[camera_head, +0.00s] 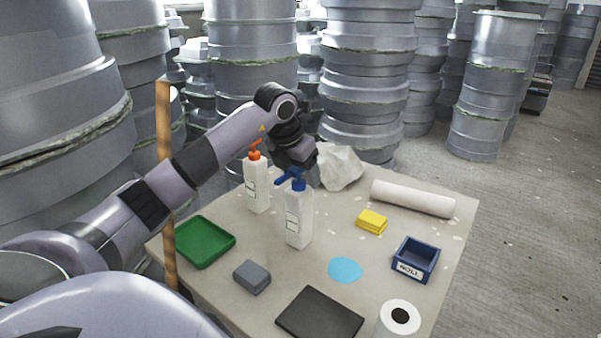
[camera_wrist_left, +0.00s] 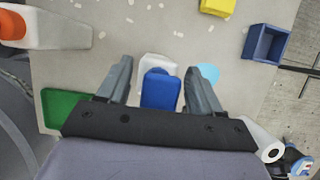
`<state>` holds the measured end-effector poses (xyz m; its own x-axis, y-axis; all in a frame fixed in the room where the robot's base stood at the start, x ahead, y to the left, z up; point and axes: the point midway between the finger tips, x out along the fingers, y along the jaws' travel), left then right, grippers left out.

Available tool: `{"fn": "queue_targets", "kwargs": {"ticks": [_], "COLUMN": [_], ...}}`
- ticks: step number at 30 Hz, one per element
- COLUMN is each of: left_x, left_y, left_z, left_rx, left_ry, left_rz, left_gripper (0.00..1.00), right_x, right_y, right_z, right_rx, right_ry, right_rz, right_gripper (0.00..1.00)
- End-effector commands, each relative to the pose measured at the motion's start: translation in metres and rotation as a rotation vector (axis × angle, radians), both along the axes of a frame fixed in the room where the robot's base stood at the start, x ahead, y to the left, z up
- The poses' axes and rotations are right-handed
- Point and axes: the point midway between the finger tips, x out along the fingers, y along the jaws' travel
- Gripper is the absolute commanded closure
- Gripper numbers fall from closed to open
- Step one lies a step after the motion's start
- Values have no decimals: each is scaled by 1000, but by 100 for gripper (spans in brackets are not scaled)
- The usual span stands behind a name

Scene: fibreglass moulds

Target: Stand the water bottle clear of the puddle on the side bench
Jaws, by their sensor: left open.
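A white bottle with a blue pump top (camera_head: 298,218) stands upright on the bench (camera_head: 330,210). A similar white bottle with an orange-red top (camera_head: 257,187) stands behind it to the left. Labels are too small to read. The light blue puddle (camera_head: 345,270) lies flat to the front right of the blue-topped bottle, apart from its base. My left gripper (camera_head: 308,163) is above and behind the blue top. In the left wrist view its open fingers (camera_wrist_left: 159,66) appear on either side of the blue top (camera_wrist_left: 161,90); contact cannot be told. My right gripper is not in view.
A green tray (camera_head: 204,242), grey block (camera_head: 252,277), dark flat panel (camera_head: 319,313), paper roll (camera_head: 399,318), blue bin (camera_head: 416,260), yellow sponge (camera_head: 371,221), long white roll (camera_head: 412,198) and crumpled white cloth (camera_head: 340,166) lie around. A wooden pole (camera_head: 165,190) stands at left. Bare bench shows between them.

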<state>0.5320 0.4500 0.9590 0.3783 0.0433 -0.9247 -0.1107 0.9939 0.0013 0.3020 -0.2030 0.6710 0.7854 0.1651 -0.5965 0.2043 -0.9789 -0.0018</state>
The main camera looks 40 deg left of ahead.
Motion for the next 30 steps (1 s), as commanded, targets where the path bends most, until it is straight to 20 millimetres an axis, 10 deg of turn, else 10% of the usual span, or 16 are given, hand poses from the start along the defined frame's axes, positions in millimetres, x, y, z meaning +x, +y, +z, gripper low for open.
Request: {"fn": "queue_targets", "kwargs": {"ticks": [18,30], "left_x": [-41,-45], "left_y": [-5,-5], "left_z": [103,112], "left_rx": [0,0], "left_ry": [-4,-1], "left_rz": [0,0], "left_gripper": [35,35], "right_x": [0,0], "right_y": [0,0], "right_z": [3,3], "right_rx": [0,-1], "right_ry": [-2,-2], "right_rz": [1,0], "right_gripper": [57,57]}}
